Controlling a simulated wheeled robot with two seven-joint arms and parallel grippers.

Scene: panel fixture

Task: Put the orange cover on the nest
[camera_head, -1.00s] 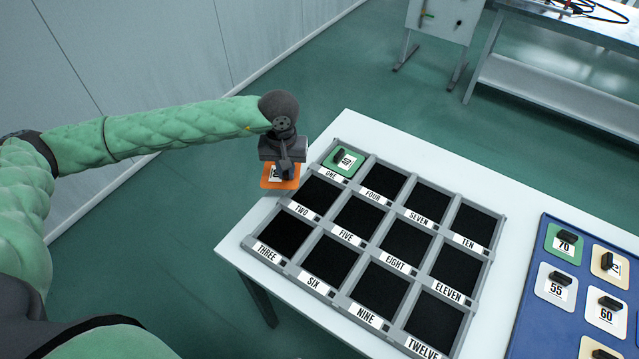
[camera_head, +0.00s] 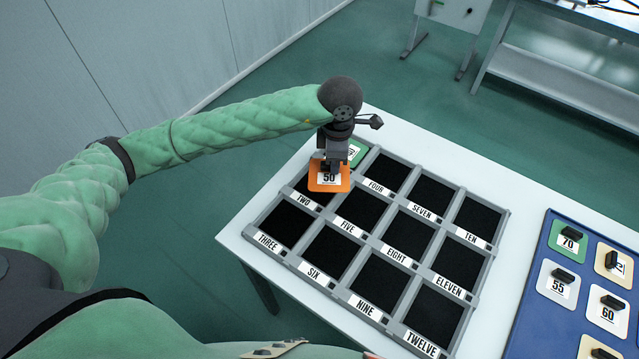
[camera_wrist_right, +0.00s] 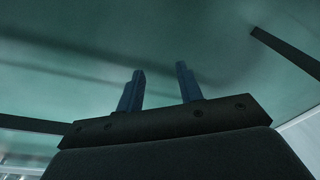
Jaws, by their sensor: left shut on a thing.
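The orange cover (camera_head: 329,186), marked 50, is held in my left gripper (camera_head: 330,165), which is shut on it. It hangs over the upper left of the grey nest tray (camera_head: 398,267), in front of the compartment above the label TWO; I cannot tell its exact height. The tray has labelled compartments with black floors. A green cover (camera_head: 356,151) sits in the compartment ONE, mostly hidden behind my left gripper. In the right wrist view my right gripper (camera_wrist_right: 160,85) is open with nothing between its fingers.
The tray stands on a white table (camera_head: 262,215). To the right is a blue board (camera_head: 532,290) with several covers, such as a green 70 (camera_head: 566,249), a grey 55 and a white 60. A metal bench (camera_head: 560,80) stands behind. The other compartments in view look empty.

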